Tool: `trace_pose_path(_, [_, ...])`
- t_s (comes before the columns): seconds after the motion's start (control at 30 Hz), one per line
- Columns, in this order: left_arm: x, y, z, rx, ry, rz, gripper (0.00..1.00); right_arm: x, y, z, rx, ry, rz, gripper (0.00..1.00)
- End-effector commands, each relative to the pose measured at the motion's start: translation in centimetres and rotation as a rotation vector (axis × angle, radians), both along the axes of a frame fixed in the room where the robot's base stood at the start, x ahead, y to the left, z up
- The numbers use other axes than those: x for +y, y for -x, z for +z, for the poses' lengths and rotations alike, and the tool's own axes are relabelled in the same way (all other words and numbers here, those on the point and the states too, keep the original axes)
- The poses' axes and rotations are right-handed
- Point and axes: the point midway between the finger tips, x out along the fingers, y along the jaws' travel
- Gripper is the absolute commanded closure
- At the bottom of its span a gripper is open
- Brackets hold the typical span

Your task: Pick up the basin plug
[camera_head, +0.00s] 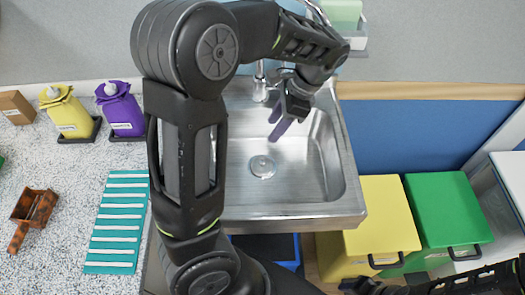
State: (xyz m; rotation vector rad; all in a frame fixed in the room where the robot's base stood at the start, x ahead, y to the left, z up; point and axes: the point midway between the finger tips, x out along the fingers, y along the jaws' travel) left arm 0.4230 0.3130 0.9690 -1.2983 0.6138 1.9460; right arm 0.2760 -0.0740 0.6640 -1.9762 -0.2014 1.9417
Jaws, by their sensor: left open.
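The basin plug (262,166) is a small round grey metal disc at the drain, on the floor of the steel sink (300,208). My left arm reaches over the sink from the left. My left gripper (280,128) is open above the back part of the basin, behind the plug and a little to its right, apart from it. A purple strip shows at its fingertips; I cannot tell whether it is part of the finger. The plug is in full view.
The faucet (260,84) stands at the back of the sink, close to my left arm. Yellow (66,113) and purple (122,109) bottles, a striped teal mat (117,222) and a brown item (33,208) are left. Yellow (372,212) and green (447,209) bins stand right.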

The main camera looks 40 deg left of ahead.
Motion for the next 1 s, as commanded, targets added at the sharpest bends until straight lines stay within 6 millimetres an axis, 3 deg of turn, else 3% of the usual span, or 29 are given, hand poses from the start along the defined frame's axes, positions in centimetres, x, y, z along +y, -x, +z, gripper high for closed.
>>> trace_pose_path(0.37, [0.0,0.0,-0.5,0.002,-0.001,-0.001,0.56,0.0,0.0,0.1,0.001,0.001,-0.001,0.64])
trace_pose_path(0.47, [0.0,0.0,-1.6,0.003,0.000,0.000,0.56,0.0,0.0,0.2,0.001,0.001,-0.001,0.64])
trace_pose_path(0.8, [0.0,0.1,-7.9,0.004,-0.002,0.000,0.56,-0.1,0.1,0.7,0.003,0.003,-0.001,0.64])
trace_pose_path(1.0, [0.3,0.3,-9.2,0.000,0.000,0.000,0.56,-0.1,0.1,0.8,0.004,0.002,-0.002,0.64])
